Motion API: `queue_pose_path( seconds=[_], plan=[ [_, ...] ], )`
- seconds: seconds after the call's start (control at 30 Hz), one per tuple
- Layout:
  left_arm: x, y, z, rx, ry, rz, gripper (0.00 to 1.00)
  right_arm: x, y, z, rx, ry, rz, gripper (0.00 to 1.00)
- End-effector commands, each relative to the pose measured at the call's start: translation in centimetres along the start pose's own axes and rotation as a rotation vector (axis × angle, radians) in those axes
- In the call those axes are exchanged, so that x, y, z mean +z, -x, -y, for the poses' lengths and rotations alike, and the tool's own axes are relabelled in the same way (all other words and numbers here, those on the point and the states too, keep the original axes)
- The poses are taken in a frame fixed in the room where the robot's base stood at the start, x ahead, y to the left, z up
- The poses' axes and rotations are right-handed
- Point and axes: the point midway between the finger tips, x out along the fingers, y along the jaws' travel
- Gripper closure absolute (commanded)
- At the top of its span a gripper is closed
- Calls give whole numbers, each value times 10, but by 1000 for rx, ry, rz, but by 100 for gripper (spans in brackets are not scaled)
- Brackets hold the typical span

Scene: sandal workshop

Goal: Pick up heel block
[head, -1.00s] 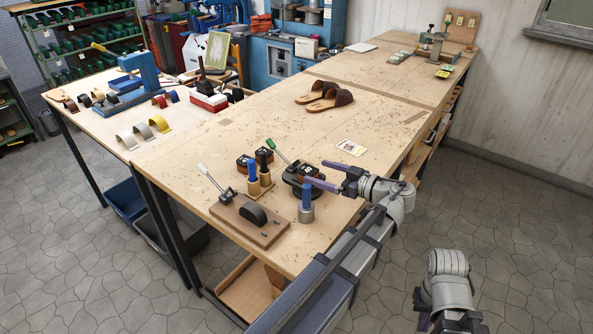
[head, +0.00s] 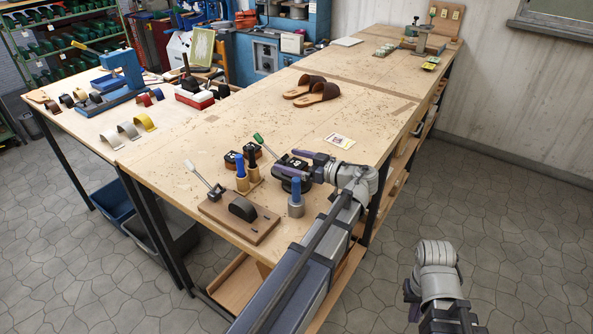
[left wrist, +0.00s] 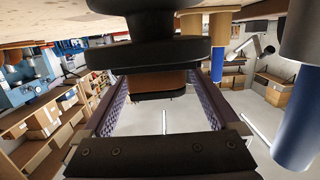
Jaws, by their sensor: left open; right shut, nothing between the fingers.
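The heel block (head: 293,163), brown with a black top and a white mark, sits on a round black stand with a green-tipped lever. My left gripper (head: 302,166) is open, its purple fingers reaching in from the right on either side of the block. In the left wrist view, which looks upside down, the brown heel block (left wrist: 155,85) hangs below the black stand discs (left wrist: 150,52). It shows between the open fingers (left wrist: 165,108); contact is not visible. My right gripper (head: 411,302) is at the lower right, shut and empty, mostly hidden by its arm.
A blue-topped grey cylinder (head: 296,208) stands close in front. Sandals (head: 312,93) and a card (head: 340,141) lie further back, with free table around.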

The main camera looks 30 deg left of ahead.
Motion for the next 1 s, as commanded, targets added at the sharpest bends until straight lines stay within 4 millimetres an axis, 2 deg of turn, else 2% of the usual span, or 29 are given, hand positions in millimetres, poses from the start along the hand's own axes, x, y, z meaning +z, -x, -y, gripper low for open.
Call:
queue_pose_path(
  seconds=[0.1,0.33,1.0],
  plan=[
    [0,-14,0,-1,0,0,5,0,-3,0,0,0,0,100],
    [0,-16,0,0,0,0,6,0,-2,0,0,0,0,100],
    [0,-15,0,0,0,0,82,0,-2,0,0,0,0,100]
  ],
)
